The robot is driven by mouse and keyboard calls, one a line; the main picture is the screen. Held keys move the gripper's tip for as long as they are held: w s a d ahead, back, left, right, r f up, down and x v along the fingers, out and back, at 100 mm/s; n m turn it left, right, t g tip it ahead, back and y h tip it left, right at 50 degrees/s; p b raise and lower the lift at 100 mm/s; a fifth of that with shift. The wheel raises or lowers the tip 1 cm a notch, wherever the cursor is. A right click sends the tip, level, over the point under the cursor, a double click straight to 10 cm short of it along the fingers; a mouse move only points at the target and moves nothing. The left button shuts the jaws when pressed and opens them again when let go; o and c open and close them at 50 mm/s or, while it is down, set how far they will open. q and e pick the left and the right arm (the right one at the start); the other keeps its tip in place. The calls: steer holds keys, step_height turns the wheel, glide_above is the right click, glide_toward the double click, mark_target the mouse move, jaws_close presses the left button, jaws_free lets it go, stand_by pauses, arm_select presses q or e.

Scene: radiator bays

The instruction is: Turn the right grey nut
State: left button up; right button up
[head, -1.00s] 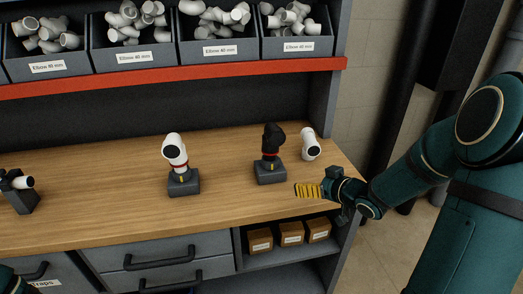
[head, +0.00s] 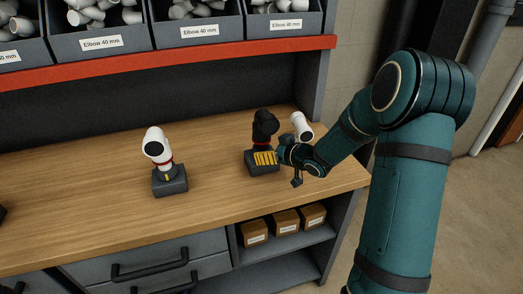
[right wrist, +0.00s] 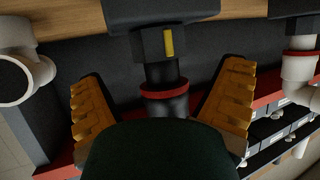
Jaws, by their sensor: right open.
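The right nut (right wrist: 151,45), dark grey with a yellow stripe, shows in the right wrist view between a grey block and a red ring (right wrist: 163,89) on a black fitting. The black elbow (head: 264,127) stands upright on its grey block (head: 262,170) in the head view, where yellow fingers hide the nut. My right gripper (head: 265,158) is open, its fingers spread to either side of the black fitting. In the right wrist view, the nut lies between and just beyond the fingertips (right wrist: 160,85). I see no contact. My left gripper is out of view.
A loose white elbow (head: 301,125) stands close behind my right gripper. Another grey block (head: 170,182) holds a white elbow (head: 157,145) to the left. The wooden bench (head: 100,190) is clear between them. A red shelf edge (head: 170,62) with bins runs above.

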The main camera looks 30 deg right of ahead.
mark_target(266, 149)
steer(key=shift+b+x, duration=0.3)
steer(key=shift+x, duration=2.05)
steer(key=c, duration=1.2)
